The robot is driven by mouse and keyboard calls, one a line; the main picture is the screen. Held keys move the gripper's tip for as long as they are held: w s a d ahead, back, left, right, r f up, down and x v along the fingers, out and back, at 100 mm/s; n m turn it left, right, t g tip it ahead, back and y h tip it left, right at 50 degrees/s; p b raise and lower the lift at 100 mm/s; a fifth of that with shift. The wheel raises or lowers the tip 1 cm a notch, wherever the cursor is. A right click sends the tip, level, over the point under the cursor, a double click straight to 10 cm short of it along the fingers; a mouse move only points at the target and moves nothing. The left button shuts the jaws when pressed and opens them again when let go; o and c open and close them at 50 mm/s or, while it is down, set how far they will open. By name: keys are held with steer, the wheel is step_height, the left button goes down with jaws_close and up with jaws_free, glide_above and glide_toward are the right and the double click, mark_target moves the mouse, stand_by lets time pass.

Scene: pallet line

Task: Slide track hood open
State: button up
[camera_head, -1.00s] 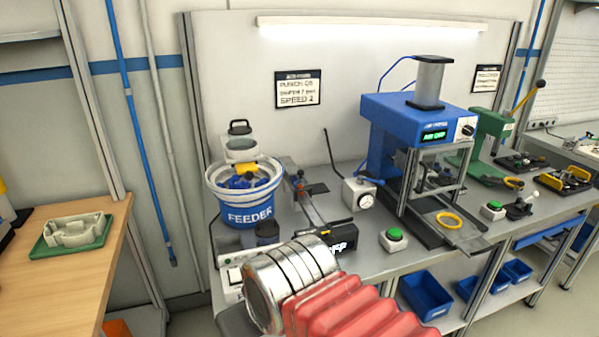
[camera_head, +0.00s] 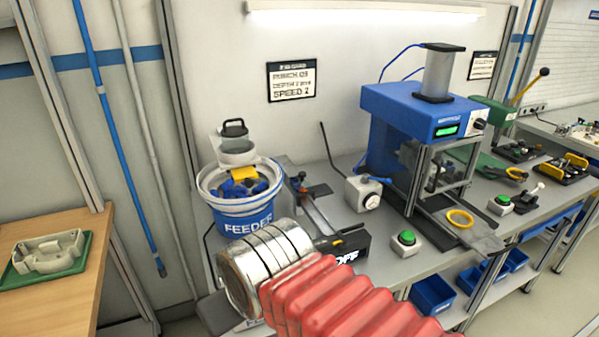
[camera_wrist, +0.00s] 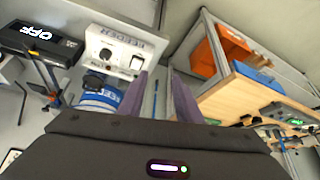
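A narrow feeder track (camera_head: 318,216) runs from beside the blue-and-white feeder bowl (camera_head: 243,217) to a black box (camera_head: 343,243) with a lit OFF display. A small red-and-blue fitting stands at the track's far end. I cannot make out the hood on the track clearly, nor whether it is open. In the wrist view the black box (camera_wrist: 38,42) is at upper left, with the track partly visible below it. My gripper (camera_wrist: 157,75) has two purple-grey fingers apart with nothing between them. It is away from the track. In the head view my gripper is not visible.
A white feeder control box (camera_wrist: 122,52) with a knob and switch is close to my gripper. A grey dial box (camera_head: 363,192), a green button (camera_head: 407,238) and a blue press (camera_head: 420,110) stand to the right. A wooden table (camera_head: 60,285) is at left.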

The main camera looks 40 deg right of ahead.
steer(key=shift+o, duration=0.9)
steer(key=w+d+f+m+g+y, duration=0.1)
steer(key=w+f+m+y, duration=0.1)
steer(key=w+m+y, duration=0.65)
steer(key=w+d+m+t, duration=0.4)
steer(key=w+d+m, duration=0.7)
steer(key=w, duration=0.1)
steer(key=d+f+m+t+h, duration=0.2)
steer(key=d+m, duration=0.5)
steer(key=d, duration=0.9)
steer(key=w+d+f+m+t+h, duration=0.1)
steer(key=d+m+t+h, duration=0.3)
steer(key=d, duration=1.3)
steer(key=f+m+t, duration=0.1)
steer(key=m+t, duration=0.2)
steer(key=m, duration=0.1)
steer(key=shift+w+f+h, duration=0.2)
steer(key=shift+f+h, duration=0.1)
steer(key=shift+h, duration=0.05)
